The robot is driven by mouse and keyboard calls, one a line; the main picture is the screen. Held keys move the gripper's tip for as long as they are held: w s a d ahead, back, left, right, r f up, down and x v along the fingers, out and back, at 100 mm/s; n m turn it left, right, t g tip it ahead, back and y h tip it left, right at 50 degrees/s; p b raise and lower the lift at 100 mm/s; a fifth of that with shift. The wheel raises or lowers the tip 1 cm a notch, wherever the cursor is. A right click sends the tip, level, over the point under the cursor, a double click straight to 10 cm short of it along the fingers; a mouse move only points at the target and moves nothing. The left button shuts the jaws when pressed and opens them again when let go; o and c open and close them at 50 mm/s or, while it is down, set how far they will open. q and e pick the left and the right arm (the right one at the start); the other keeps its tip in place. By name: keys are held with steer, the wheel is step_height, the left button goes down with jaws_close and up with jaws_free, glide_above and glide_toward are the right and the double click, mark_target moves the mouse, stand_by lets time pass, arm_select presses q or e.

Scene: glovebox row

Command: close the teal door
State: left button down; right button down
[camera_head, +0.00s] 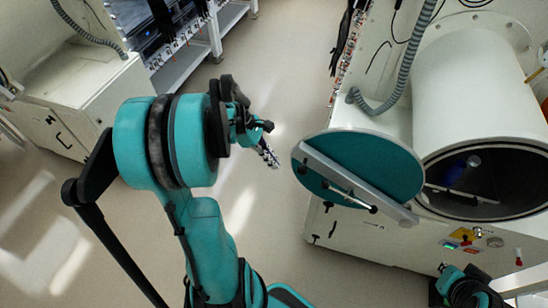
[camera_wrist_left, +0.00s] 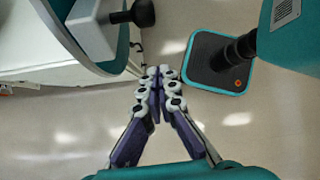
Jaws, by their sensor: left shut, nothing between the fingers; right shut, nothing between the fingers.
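The teal door (camera_head: 385,165) is a round disc with a grey bar (camera_head: 330,172) across its face and a rod with dark knobs (camera_head: 350,201). It stands open, to the left of the round chamber mouth (camera_head: 485,205), whose dark inside shows. My left gripper (camera_head: 270,157) is shut and empty, just left of the door's rim, with a small gap in the picture. In the left wrist view my left gripper (camera_wrist_left: 158,78) is shut, and the door's edge (camera_wrist_left: 60,12) and a dark knob (camera_wrist_left: 142,13) are at upper left. My right gripper's fingers do not show; only part of my right arm is at lower right.
The white glovebox cabinet (camera_head: 350,235) stands below the door, with a control panel (camera_head: 470,238) at its right. A grey hose (camera_head: 402,70) hangs above the door. Another white cabinet (camera_head: 75,105) and a rack (camera_head: 175,40) stand at upper left. The floor (camera_head: 285,60) between is clear.

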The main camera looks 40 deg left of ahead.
arm_select(q)
steer(key=w+d+f, duration=0.2)
steer(key=d, duration=0.3)
steer(key=shift+w+d+f, duration=0.2)
steer(key=shift+d+f, duration=0.05)
steer(key=shift+d, duration=0.05)
steer(key=shift+r, duration=0.1)
